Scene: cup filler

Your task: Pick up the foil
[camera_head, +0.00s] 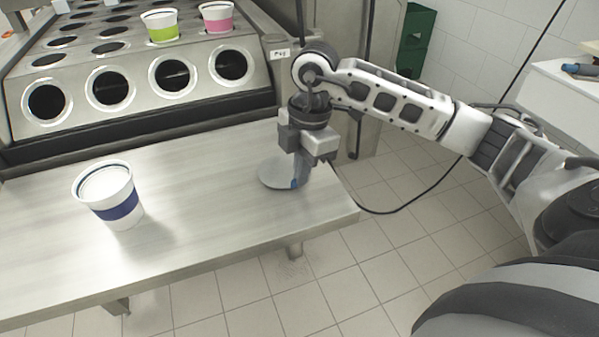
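The foil (275,174) is a round, pale grey disc lying at the right end of the steel table. My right gripper (298,180) points down at the foil's right part, and its fingers cover some of it. I cannot tell whether the fingers touch the foil or how far apart they are. My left gripper is not in view.
A white cup with a blue band (108,196) stands on the left of the steel table (205,215). Behind is a steel machine (140,65) with round holes, holding a green cup (160,26) and a pink cup (216,17). The table between cup and foil is clear.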

